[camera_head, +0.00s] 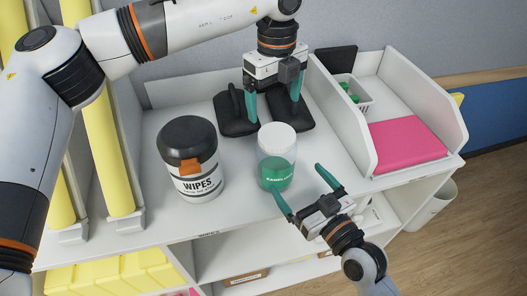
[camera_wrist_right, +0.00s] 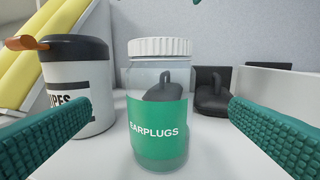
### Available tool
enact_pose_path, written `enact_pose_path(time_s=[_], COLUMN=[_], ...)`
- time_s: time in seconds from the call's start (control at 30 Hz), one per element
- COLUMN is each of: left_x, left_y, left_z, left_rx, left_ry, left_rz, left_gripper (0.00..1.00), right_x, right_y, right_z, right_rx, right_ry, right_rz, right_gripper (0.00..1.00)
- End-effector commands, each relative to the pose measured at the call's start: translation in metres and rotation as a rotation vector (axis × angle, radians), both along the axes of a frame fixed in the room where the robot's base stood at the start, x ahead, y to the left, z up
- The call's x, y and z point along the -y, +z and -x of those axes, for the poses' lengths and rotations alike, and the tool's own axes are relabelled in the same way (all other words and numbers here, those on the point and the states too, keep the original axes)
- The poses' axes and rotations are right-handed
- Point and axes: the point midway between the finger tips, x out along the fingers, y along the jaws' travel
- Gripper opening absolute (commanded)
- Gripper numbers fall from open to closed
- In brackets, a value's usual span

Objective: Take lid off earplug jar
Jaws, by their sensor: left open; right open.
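The earplug jar (camera_head: 275,172) stands upright on the white counter, clear with a green label. Its white ribbed lid (camera_head: 277,138) sits on top. In the right wrist view the jar (camera_wrist_right: 158,125) is centred, with its lid (camera_wrist_right: 160,47) on and the green fingers apart on either side of it. My right gripper (camera_head: 302,191) is open in front of the jar, not visibly touching it. My left gripper (camera_head: 273,96) is open, pointing down behind the jar and above the black objects.
A white wipes tub (camera_head: 194,185) with a black lid and orange tab stands left of the jar. Black objects (camera_head: 234,122) lie behind it. A partitioned tray unit (camera_head: 355,152) with a pink pad (camera_head: 408,139) and a small white basket (camera_head: 352,94) is at right. Shelves lie below.

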Motion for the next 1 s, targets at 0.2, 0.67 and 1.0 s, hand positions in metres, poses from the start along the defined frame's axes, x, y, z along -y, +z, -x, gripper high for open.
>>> enact_pose_path(time_s=[0.2, 0.67, 1.0], left_x=[0.000, 0.000, 0.000], left_y=[0.001, 0.001, 0.001], left_z=[0.000, 0.000, 0.000], left_rx=[0.002, 0.000, 0.000], left_ry=[0.001, -0.001, -0.001], left_rz=[-0.004, -0.001, -0.001], left_gripper=[0.92, 0.92, 0.92], right_x=[-0.012, -0.055, -0.064], right_y=[0.001, -0.001, -0.001], right_z=[-0.020, -0.088, -0.100], right_rx=[0.003, 0.000, 0.000], right_ry=[-0.002, -0.001, 0.000], right_rz=[-0.004, -0.001, 0.000], right_gripper=[1.00, 1.00, 1.00])
